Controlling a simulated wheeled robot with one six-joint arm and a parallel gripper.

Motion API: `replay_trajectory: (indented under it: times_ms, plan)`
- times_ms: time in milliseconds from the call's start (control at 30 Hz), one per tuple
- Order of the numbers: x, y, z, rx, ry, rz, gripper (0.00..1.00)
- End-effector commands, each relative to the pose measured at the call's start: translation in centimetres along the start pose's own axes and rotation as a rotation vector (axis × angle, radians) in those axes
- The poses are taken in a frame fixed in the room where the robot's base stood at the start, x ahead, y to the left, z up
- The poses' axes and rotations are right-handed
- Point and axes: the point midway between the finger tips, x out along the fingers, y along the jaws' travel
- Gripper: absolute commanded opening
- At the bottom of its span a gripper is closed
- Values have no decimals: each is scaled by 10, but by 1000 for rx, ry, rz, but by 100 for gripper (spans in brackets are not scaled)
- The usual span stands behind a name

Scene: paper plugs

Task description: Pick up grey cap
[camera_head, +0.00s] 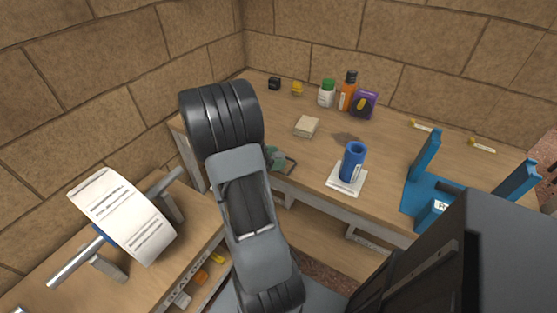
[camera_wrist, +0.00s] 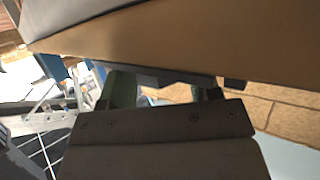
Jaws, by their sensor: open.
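I cannot pick out a grey cap with certainty. A small dark block (camera_head: 274,83) stands at the back left of the workbench, and a dark grey piece (camera_head: 449,187) lies at the blue fixture (camera_head: 420,192); either is too small to name. My gripper (camera_head: 281,159) shows partly behind my arm, near the bench's front left edge, with green on it. In the wrist view my gripper's (camera_wrist: 165,90) two greenish fingers are apart, with no held object visible between them. A large tan surface close to the camera hides much of that view.
A blue cylinder (camera_head: 354,160) stands on a white pad (camera_head: 335,184). A beige stack (camera_head: 307,126), a white bottle (camera_head: 326,96), an orange bottle (camera_head: 347,96) and a purple pack (camera_head: 365,104) stand farther back. A paper roll (camera_head: 122,215) hangs on a rod at left.

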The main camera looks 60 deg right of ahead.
Motion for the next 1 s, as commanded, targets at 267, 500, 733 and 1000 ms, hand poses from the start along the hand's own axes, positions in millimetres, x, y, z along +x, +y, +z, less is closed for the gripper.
replay_trajectory:
  times_ms: [267, 500, 733, 1000]
  plan:
    - [0, 0, 0, 0, 0, 0, 49]
    - [0, 0, 0, 0, 0, -1, 26]
    - [0, 0, 0, 0, 0, -1, 21]
    - [-5, 0, -12, 2, 0, -2, 21]
